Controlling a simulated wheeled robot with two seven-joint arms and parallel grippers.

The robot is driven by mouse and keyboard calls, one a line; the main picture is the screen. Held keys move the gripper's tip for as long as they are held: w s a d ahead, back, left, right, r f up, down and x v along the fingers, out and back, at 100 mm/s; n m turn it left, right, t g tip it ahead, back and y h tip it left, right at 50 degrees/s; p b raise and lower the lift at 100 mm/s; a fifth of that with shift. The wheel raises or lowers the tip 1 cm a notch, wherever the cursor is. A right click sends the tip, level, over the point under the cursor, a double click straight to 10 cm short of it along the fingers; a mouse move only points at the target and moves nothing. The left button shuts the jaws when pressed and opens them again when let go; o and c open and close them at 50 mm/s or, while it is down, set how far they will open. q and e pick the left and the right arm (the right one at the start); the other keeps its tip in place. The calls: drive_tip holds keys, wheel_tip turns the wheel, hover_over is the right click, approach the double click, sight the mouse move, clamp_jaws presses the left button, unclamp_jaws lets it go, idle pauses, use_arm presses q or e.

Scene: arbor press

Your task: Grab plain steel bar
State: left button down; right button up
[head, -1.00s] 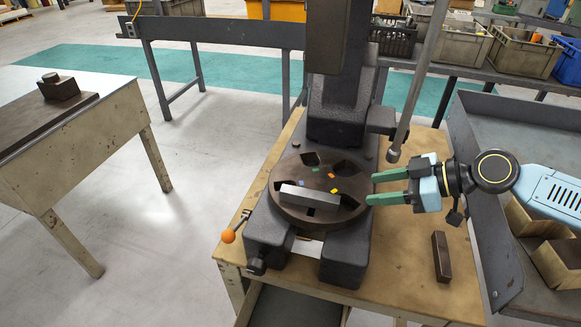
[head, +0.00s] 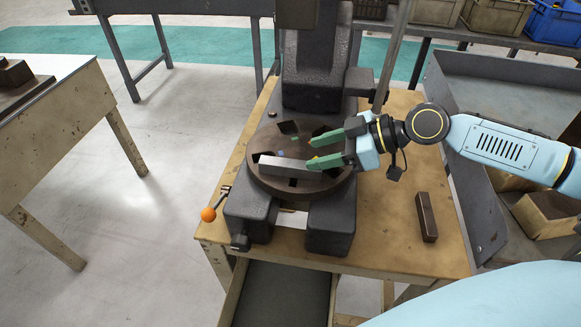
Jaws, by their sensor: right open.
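The plain steel bar (head: 284,166) is a light grey block lying flat on the round dark turntable plate (head: 268,187) of the arbor press (head: 318,75). My right gripper (head: 310,152) comes in from the right with its green fingers open, over the right part of the plate. Its nearer fingertip is close to the right end of the bar; I cannot tell whether they touch. Nothing is between the fingers that I can see. My left gripper is not in view.
A dark brown bar (head: 427,217) lies on the wooden bench (head: 390,235) at the right. The press lever (head: 392,60) hangs above my right gripper. An orange-knobbed handle (head: 208,214) sticks out at the press's left. A grey tray table (head: 480,110) stands at right.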

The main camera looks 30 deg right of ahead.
sight(292, 163)
drive_tip(key=shift+s+f+p+x, duration=0.1)
drive_tip(key=shift+s+p+x, duration=0.1)
drive_tip(key=shift+x, duration=1.05)
drive_tip(key=shift+s+f+p+x, duration=0.1)
drive_tip(key=shift+p+x, duration=0.15)
drive_tip(key=shift+x, duration=1)
drive_tip(key=shift+s+p+x, duration=0.15)
drive_tip(key=shift+p+x, duration=0.05)
drive_tip(key=shift+x, duration=1.05)
drive_tip(key=shift+a, duration=0.1)
clamp_jaws()
drive_tip(key=shift+r, duration=0.1)
